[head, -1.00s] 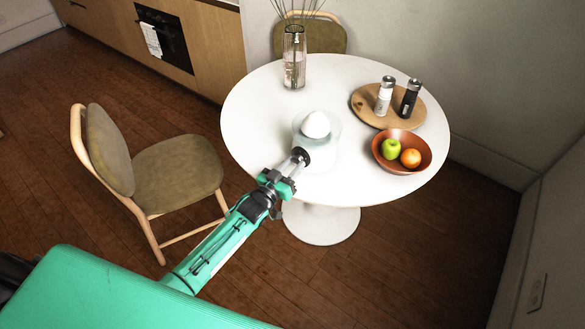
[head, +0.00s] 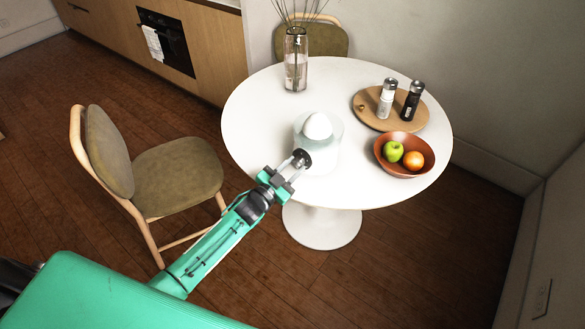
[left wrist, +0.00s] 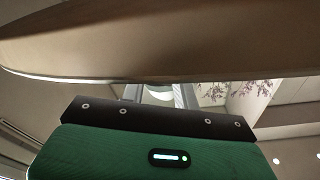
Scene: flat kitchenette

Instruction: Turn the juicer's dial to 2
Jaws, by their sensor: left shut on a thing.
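The juicer (head: 324,158) stands near the front of the round white table, a pale, glassy body with a white cone (head: 317,126) on top. Its dark round dial (head: 301,158) is on the side facing my left arm. My left gripper (head: 297,163) reaches in from the lower left, its grey fingers shut on the dial. The dial's marks and pointer are too small to read. In the left wrist view, the fingers (left wrist: 163,94) show only partly beyond the green gripper body, and the dial cannot be made out. My right gripper is not in view.
On the white table (head: 255,120) are a glass vase (head: 295,62), a wooden board (head: 369,108) with two shakers, and a bowl (head: 428,165) of fruit, all clear of the arm. A chair (head: 178,172) stands left. The table's edge (left wrist: 160,78) crosses the left wrist view.

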